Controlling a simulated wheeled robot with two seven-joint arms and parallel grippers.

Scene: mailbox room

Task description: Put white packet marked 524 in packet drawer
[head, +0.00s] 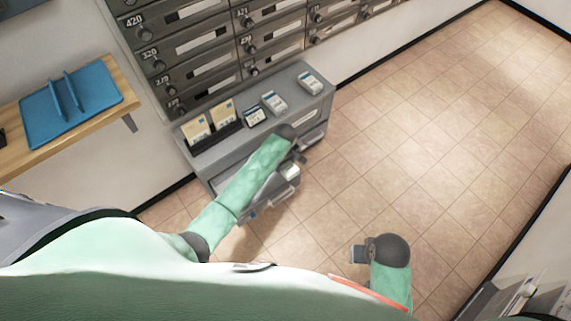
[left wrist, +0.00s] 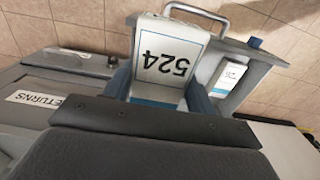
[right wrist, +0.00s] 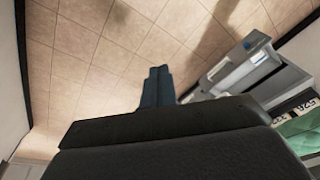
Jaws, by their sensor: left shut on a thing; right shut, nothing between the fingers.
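The white packet marked 524 (left wrist: 168,58) has a blue band and sits between the blue fingers of my left gripper (left wrist: 160,95), which is shut on it. It is held over or at the open drawer (left wrist: 262,52) of the grey cabinet; its exact height above the drawer floor is hard to tell. Another white packet (left wrist: 232,75) lies in that drawer. In the head view my left gripper (head: 297,158) is at the cabinet front, partly hiding the drawer. My right gripper (head: 358,254) is shut and empty over the floor, and its fingers show in the right wrist view (right wrist: 157,85).
The cabinet top (head: 300,84) holds several packets and envelopes. A drawer labelled RETURNS (left wrist: 38,98) is beside the open one. Mailboxes (head: 200,45) line the wall behind. A wooden shelf (head: 128,88) with a blue tray (head: 70,105) is at left. Floor to the right is clear.

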